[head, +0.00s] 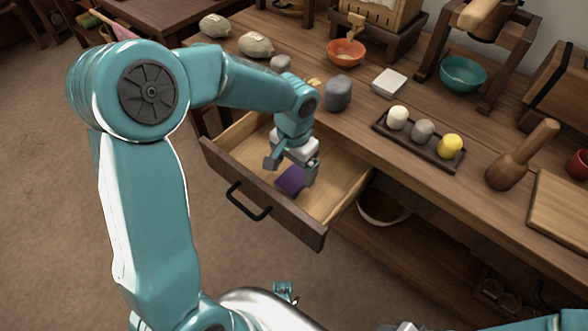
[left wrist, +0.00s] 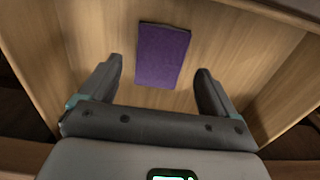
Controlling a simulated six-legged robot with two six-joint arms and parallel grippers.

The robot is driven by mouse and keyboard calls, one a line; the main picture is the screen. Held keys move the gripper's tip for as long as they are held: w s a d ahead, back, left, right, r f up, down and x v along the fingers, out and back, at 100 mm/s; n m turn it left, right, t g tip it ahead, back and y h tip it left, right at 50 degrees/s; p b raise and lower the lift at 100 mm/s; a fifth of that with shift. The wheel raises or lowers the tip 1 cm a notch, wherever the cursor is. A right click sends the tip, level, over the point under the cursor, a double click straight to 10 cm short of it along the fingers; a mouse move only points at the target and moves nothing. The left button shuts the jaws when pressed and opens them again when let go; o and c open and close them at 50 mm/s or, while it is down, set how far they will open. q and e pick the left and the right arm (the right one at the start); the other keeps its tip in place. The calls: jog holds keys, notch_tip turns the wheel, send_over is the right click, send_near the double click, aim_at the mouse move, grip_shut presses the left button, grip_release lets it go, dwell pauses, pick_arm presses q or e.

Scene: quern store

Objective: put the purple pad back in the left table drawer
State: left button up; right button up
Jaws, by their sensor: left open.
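The purple pad (head: 291,180) lies on the floor of the pulled-out left table drawer (head: 225,160). In the left wrist view the pad (left wrist: 162,56) lies flat on the pale wood, beyond the fingertips and roughly centred between them. My left gripper (head: 291,168) is inside the drawer's outline, over the pad, and partly hides it in the head view. Its two fingers (left wrist: 160,80) are spread and nothing is between them. The drawer has a dark handle (head: 248,202) on its front. No fingers of my right gripper can be made out.
The tabletop behind the drawer holds several grey stones, an orange bowl (head: 346,54), a white block (head: 389,82) and a dark tray (head: 380,126) with three rounded lumps. A basket sits below the table. The floor at left is clear.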

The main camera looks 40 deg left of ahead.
aim_at(294, 177)
pick_arm(q)
notch_tip(294, 177, up, 9)
jog(key=p, duration=0.2)
dwell(0.4)
